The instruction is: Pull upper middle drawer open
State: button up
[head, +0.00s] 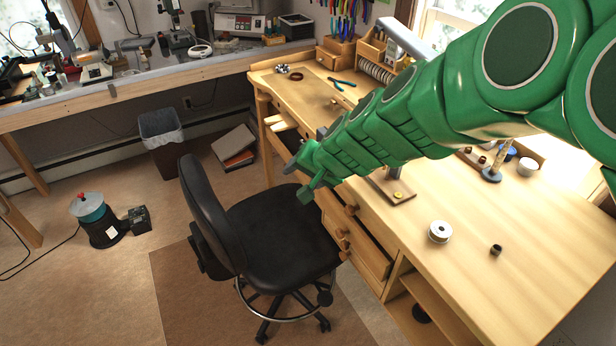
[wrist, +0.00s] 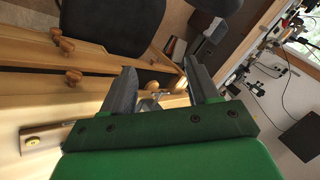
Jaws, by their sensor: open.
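The wooden workbench (head: 470,240) has a column of drawers with round wooden knobs along its front. One drawer front (head: 347,222) shows below my arm, with a knob (head: 351,209) near its top edge. My green arm reaches across the bench. My gripper (head: 298,181) is open at the bench's front edge, above the chair seat. In the wrist view its two grey fingers (wrist: 163,85) stand apart, with a small wooden knob-like shape and pale wood showing between them. I cannot tell whether they touch it. My arm hides the upper middle part of the bench front.
A black office chair (head: 268,222) stands close against the drawers, its seat below my gripper. A white spool (head: 440,231) and a small dark cup (head: 496,249) stand on the bench top. A waste bin (head: 161,140) stands behind the chair.

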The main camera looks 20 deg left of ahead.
jog(key=shift+s+d+r+g, duration=0.15)
jog(key=shift+s+d+g, duration=0.15)
jog(key=shift+s+d, duration=0.3)
jog(key=w+a+f+n+t+h, duration=0.1)
jog(key=w+a+f, duration=0.2)
jog(key=f, duration=0.3)
jog(key=w+a+f+t+h, duration=0.1)
jog(key=w+a+f, duration=0.15)
jog(key=f, duration=0.35)
jog(key=n+t+h, duration=1.1)
jog(key=n+h, duration=0.1)
send_near(338, 236)
jog(key=shift+x, duration=4.1)
jog(key=shift+r, duration=0.1)
